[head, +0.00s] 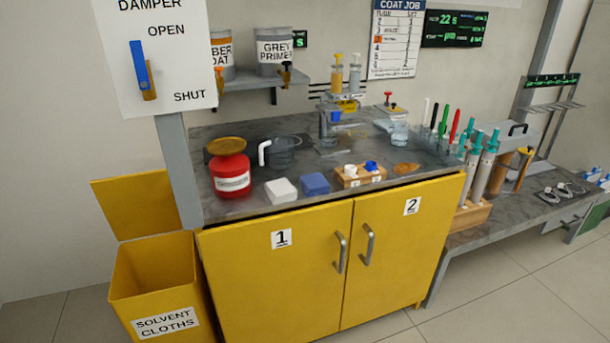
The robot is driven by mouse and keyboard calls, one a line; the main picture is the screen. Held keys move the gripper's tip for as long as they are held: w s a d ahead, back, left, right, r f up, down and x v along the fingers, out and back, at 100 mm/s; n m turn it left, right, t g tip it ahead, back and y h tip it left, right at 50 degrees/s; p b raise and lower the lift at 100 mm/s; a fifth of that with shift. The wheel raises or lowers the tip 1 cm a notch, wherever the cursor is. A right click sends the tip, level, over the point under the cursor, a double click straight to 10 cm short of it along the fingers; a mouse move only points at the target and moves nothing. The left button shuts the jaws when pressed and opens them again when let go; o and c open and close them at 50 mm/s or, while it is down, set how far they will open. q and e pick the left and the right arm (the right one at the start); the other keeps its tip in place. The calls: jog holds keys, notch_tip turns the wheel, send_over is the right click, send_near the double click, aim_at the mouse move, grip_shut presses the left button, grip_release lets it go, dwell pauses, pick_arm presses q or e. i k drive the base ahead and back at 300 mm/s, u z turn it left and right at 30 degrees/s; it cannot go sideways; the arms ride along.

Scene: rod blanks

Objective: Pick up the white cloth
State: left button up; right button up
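A white cloth (281,190), folded into a small block, lies near the front edge of the grey worktop (345,207). A blue cloth (315,184) of similar shape lies just to its right, with a narrow gap between them. A red can (231,175) with a brass-coloured top stands to the left of the white cloth. Neither of my grippers shows in the head view.
A wooden block (347,183) with small white and blue pieces sits right of the cloths. Below are yellow cabinet doors (300,260) marked 1 and 2. An open yellow bin (150,270) labelled "SOLVENT CLOTHS" stands at left. Upright rods and syringe-like tubes (486,170) stand at right.

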aim_at(281, 191)
jog(key=u, duration=0.5)
jog(key=i, duration=0.85)
jog(key=u, duration=0.75)
